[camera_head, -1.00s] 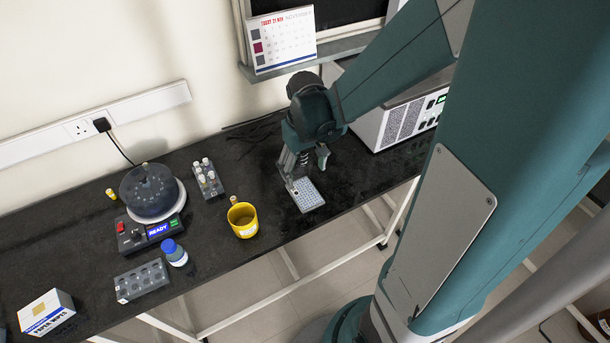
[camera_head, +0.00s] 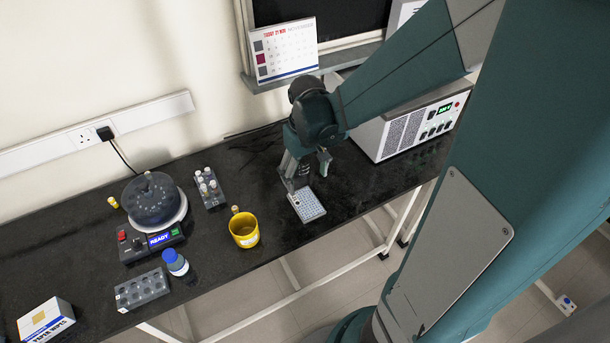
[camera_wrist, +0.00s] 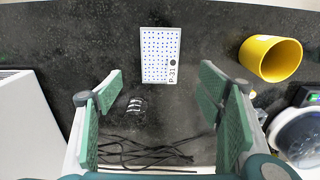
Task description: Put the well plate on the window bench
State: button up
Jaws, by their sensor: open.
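The well plate (camera_head: 307,205) is a small white rectangle with blue dots, lying flat on the black bench near its front edge. In the wrist view the well plate (camera_wrist: 160,55) lies beyond the fingertips, with a label reading P-31 on it. My gripper (camera_head: 303,184) is just behind the plate in the head view. In the wrist view my gripper (camera_wrist: 162,88) is open, its green pads wide apart, with nothing between them. The black bench (camera_head: 245,275) carries the plate; I cannot tell whether it is the window bench.
A yellow mug (camera_head: 243,231) stands left of the plate. Further left are a vial rack (camera_head: 210,188), a centrifuge (camera_head: 152,205), a blue-capped bottle (camera_head: 176,264), a grey rack (camera_head: 141,290) and a wipes box (camera_head: 46,322). A white instrument (camera_head: 405,125) stands right. Cables (camera_wrist: 145,152) lie behind the gripper.

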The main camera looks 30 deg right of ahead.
jog(key=shift+r, duration=0.1)
jog(key=s+a+r+t, duration=0.3)
jog(key=s+a+r, duration=0.1)
jog(key=r, duration=0.4)
jog(key=s+a+r+t, duration=0.4)
jog(key=s+a+r, duration=0.1)
jog(key=r, duration=0.4)
jog(key=shift+r, duration=0.25)
jog(key=shift+s, duration=0.1)
dwell(0.5)
